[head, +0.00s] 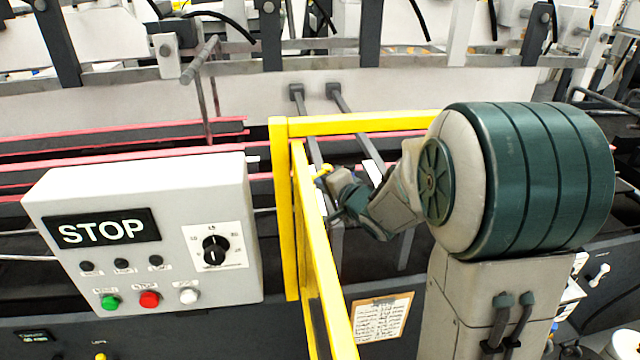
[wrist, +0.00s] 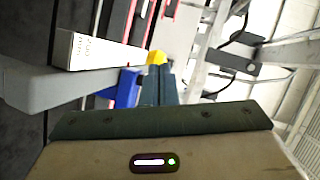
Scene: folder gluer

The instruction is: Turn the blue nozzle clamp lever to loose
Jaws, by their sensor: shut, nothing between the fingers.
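A blue part (wrist: 126,88), which looks like the nozzle clamp lever or part of it, shows in the wrist view just left of my fingers. A small yellow piece (wrist: 157,57) sits right at the fingertips. My gripper (wrist: 158,72) is shut, with nothing seen between its fingers. I cannot tell whether it touches the blue part or the yellow piece.
A yellow guard frame (head: 292,210) stands between the control box (head: 140,235) with its STOP display and my arm. A white box with printing (wrist: 92,50) and a grey bar (wrist: 45,92) lie left of my fingers. Machine rails run behind.

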